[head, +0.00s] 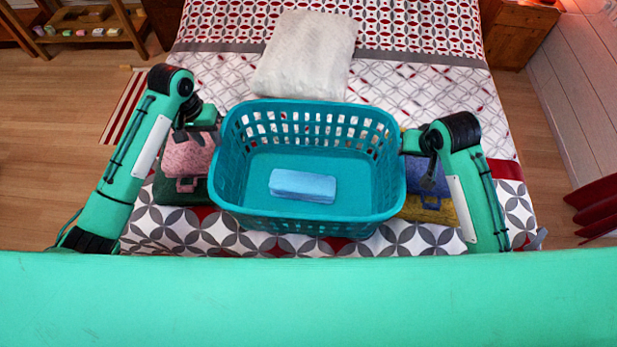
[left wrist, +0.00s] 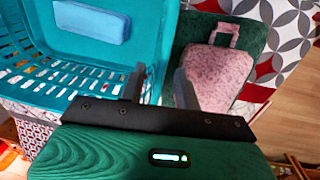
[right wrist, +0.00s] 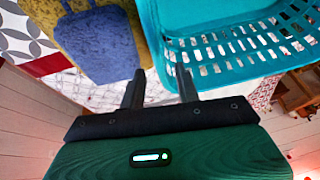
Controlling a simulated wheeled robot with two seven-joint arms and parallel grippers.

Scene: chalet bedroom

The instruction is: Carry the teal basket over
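The teal basket (head: 225,190), an open tub with slotted walls, is upright over the patterned bed in the head view. A folded light blue cloth (head: 303,186) lies inside on its floor. My left gripper (head: 208,132) is at the basket's left rim; in the left wrist view its fingers (left wrist: 160,88) stand apart on either side of the basket wall. My right gripper (head: 411,150) is at the right rim; in the right wrist view its fingers (right wrist: 160,88) also stand apart, astride the wall. Firm contact with the wall is not visible at either gripper.
A pink bag (head: 188,158) on a dark green one (head: 172,190) lies left of the basket. A blue bag (head: 428,182) on a yellow one (head: 430,211) lies right. A white pillow (head: 306,55) lies behind. A wooden shelf (head: 92,38) stands at upper left; floor is clear left.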

